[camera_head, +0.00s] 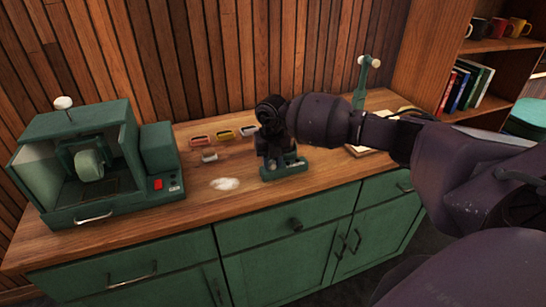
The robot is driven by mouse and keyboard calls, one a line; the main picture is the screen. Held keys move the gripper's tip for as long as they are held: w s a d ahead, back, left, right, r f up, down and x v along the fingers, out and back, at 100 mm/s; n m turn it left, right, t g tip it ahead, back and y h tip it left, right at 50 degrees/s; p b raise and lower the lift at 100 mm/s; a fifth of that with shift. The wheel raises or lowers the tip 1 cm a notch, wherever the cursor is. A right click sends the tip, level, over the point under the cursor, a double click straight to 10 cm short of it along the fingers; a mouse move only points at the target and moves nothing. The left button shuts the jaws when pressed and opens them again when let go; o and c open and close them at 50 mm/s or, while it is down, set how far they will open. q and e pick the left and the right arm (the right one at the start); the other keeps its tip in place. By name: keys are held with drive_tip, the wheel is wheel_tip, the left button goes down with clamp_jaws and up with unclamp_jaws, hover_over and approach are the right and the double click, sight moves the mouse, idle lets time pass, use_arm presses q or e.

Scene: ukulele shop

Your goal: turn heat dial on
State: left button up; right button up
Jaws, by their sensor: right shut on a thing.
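A small green device (284,171) stands on the wooden counter, right of the middle; its low base shows and its upper part is hidden behind my right gripper. My right arm comes in from the right, and my right gripper (271,152) points down at this device. The gripper is dark and is shut on a part of the device. The exact part between the fingers is hidden. I cannot make out a heat dial; it may be behind the gripper. My left gripper is not in view.
A green boxy machine (100,160) with a red switch stands on the counter (200,205) at the left. Small coloured blocks (224,135) and a pale patch (225,184) lie left of the gripper. A green stand (363,82) is behind my arm. Shelves with books are at right.

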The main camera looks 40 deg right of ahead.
drive_tip(key=m+p, duration=0.2)
drive_tip(key=m, duration=0.3)
drive_tip(key=shift+r+p, duration=0.15)
drive_tip(key=shift+p, duration=0.25)
drive_tip(key=shift+m+p, duration=0.35)
drive_tip(key=shift+m, duration=0.55)
drive_tip(key=shift+m+p, duration=0.35)
drive_tip(key=shift+m, duration=0.85)
drive_tip(key=o, duration=0.9)
